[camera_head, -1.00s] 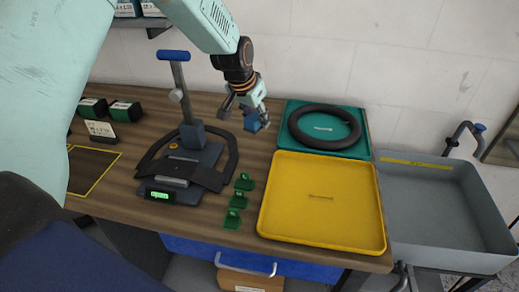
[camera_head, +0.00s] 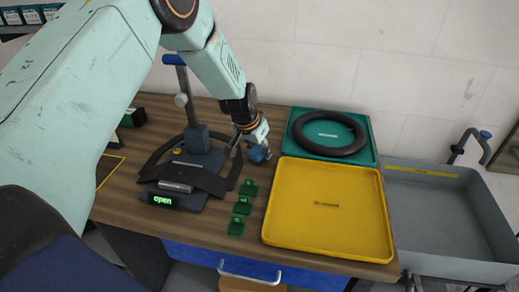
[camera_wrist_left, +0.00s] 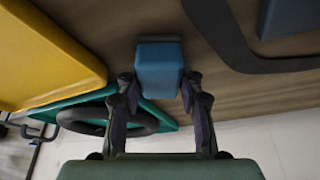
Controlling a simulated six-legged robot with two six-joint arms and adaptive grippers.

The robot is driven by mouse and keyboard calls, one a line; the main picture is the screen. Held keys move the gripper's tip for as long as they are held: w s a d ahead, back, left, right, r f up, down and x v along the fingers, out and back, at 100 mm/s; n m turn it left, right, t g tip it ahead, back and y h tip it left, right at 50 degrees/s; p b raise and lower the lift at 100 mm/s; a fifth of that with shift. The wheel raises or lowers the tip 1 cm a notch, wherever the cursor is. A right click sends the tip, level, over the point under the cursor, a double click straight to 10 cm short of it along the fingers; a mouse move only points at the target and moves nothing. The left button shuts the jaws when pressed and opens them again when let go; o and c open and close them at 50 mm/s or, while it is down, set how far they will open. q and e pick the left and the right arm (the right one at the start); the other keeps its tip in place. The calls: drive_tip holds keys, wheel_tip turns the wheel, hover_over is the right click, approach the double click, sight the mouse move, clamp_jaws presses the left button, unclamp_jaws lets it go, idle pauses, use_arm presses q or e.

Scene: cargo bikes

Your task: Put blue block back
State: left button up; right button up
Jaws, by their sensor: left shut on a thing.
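The blue block (camera_head: 256,155) is held between the fingers of my left gripper (camera_head: 254,152), over the wooden bench between the clamp stand and the trays. In the left wrist view the blue block (camera_wrist_left: 158,66) sits between the two fingertips of the left gripper (camera_wrist_left: 160,92), with brown bench top beyond it. I cannot tell if the block touches the bench. The clamp stand (camera_head: 196,160), with a blue handle and dark side pads, stands left of the gripper; its small display reads "open". My right gripper is not in view.
A grey basin (camera_head: 440,215) is at far right.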

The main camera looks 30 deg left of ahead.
use_arm(q)
drive_tip(key=shift+s+d+f, duration=0.1)
drive_tip(key=shift+f, duration=0.1)
drive_tip(key=o, duration=1.1)
drive_tip(key=shift+f, duration=0.1)
drive_tip(key=shift+r, duration=0.35)
drive_tip(key=p+v, duration=0.2)
drive_tip(key=v, duration=1)
drive_tip(key=shift+p, duration=0.4)
